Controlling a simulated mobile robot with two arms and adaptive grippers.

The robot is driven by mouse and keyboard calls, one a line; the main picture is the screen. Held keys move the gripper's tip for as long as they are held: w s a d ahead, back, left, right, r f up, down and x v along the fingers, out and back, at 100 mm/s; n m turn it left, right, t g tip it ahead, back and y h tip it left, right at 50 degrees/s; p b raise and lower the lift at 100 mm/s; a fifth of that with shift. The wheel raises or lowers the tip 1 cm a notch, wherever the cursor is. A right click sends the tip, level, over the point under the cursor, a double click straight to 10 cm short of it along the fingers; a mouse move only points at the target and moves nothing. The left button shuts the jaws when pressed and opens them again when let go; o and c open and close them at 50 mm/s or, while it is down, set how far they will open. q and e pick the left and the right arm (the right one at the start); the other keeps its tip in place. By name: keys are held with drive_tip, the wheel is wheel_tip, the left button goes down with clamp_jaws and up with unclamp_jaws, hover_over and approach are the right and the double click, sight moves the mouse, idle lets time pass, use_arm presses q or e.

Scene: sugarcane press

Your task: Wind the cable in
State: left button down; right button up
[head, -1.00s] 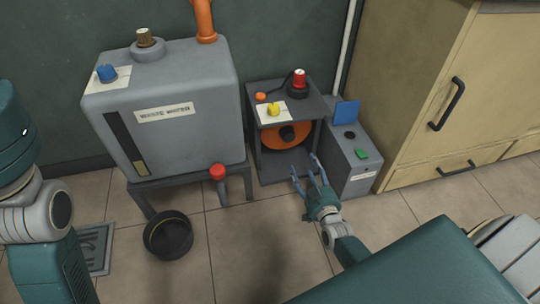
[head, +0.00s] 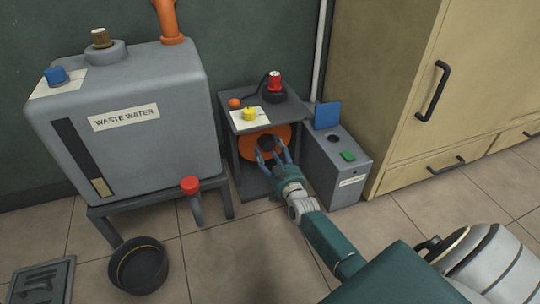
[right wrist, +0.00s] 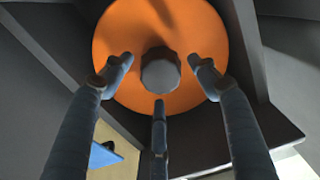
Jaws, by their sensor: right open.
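An orange cable reel (head: 283,136) with a dark round hub (head: 266,144) sits inside a grey open-fronted housing (head: 247,181). A dark cable (head: 260,87) shows on top of the housing, beside the red-topped part. My right gripper (head: 270,154) is open in front of the reel. In the right wrist view the orange disc (right wrist: 115,45) fills the middle, and the grey hub (right wrist: 160,75) lies between the spread fingers of the gripper (right wrist: 160,85). I cannot tell whether any finger touches the hub. My left gripper is not in view.
On the housing are a yellow knob (head: 249,114), an orange button (head: 234,103) and a red-topped part (head: 275,80). A grey box with a green button (head: 348,156) stands close right. The waste water tank (head: 130,150) stands left, a black bucket (head: 139,268) below it. Cabinets (head: 400,100) are right.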

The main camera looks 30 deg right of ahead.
drive_tip(key=shift+w+d, duration=0.1)
drive_tip(key=shift+w, duration=0.25)
clamp_jaws()
